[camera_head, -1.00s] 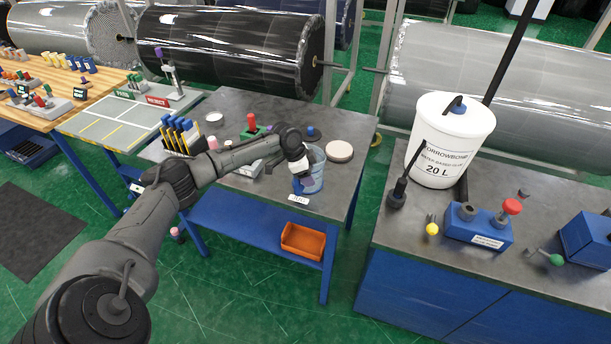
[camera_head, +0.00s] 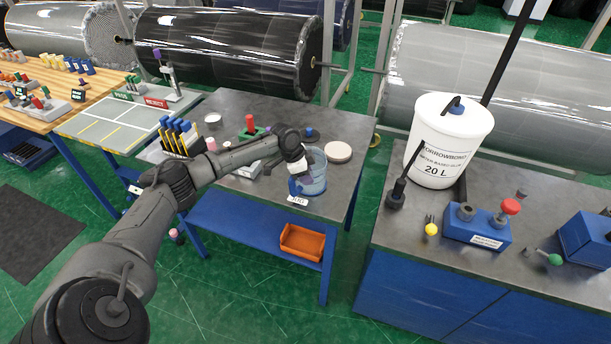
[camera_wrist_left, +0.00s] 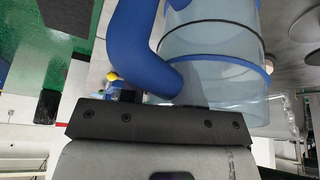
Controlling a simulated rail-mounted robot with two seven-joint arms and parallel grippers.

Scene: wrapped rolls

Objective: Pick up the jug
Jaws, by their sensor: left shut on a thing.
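The jug (camera_head: 315,172) is clear and bluish with a blue handle, near the front right corner of the grey bench. My left gripper (camera_head: 297,176) is at its left side, shut on the jug at its blue handle. In the left wrist view, the jug's clear wall with blue bands (camera_wrist_left: 215,45) and the thick handle (camera_wrist_left: 140,50) show just beyond a dark gripper finger (camera_wrist_left: 160,122). The finger hides part of the handle. I cannot tell whether the jug's base touches the bench. My right gripper is not in view.
A round pale disc (camera_head: 338,151) lies right of the jug, and a small label (camera_head: 297,200) lies in front. A green block with a red knob (camera_head: 250,127) and markers (camera_head: 176,135) stand left. A white bucket (camera_head: 448,140) stands on the right bench.

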